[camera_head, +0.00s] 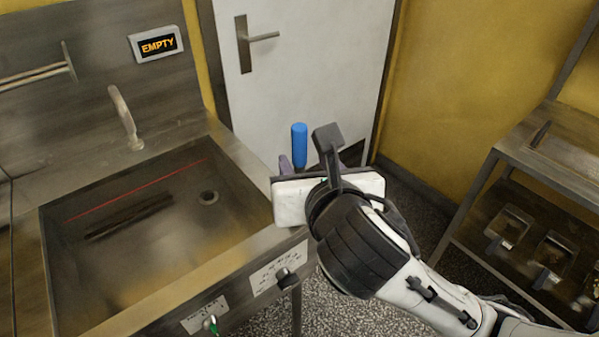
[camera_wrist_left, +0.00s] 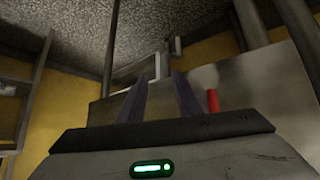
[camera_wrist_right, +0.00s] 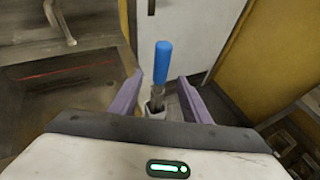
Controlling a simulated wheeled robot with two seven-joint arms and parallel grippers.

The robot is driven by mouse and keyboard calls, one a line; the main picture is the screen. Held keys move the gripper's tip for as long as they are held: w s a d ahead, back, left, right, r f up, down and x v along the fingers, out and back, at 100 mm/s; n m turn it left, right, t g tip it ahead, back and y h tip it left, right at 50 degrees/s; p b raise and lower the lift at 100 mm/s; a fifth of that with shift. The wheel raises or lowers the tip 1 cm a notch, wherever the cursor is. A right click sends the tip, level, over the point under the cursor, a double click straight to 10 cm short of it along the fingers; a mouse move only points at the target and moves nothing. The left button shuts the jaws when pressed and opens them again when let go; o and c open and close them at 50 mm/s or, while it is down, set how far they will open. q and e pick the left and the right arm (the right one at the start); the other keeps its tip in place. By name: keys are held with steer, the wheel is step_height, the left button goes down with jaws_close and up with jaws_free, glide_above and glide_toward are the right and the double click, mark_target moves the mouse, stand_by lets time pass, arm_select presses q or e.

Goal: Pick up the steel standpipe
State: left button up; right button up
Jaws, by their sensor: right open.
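A blue upright cylinder (camera_head: 299,146) tops what looks like the steel standpipe, beyond my right gripper in the head view. In the right wrist view the blue top (camera_wrist_right: 162,60) sits on a narrow steel shaft (camera_wrist_right: 157,96), whose lower end is in a pale holder. My right gripper (camera_wrist_right: 159,76) is open, its purple fingers on either side of the shaft in that picture; I cannot tell whether they touch it. My left gripper (camera_wrist_left: 163,80) is out of the head view; its wrist view shows spread fingers with nothing between them.
A steel sink (camera_head: 150,230) with a drain hole and red line is at left, under a tap (camera_head: 125,115) and an "EMPTY" display (camera_head: 157,43). A white door (camera_head: 300,60) is behind. A rack (camera_head: 560,150) stands at right. A red cylinder (camera_wrist_left: 212,100) shows near my left gripper.

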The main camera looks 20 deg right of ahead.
steer(key=x, duration=1)
jaws_close()
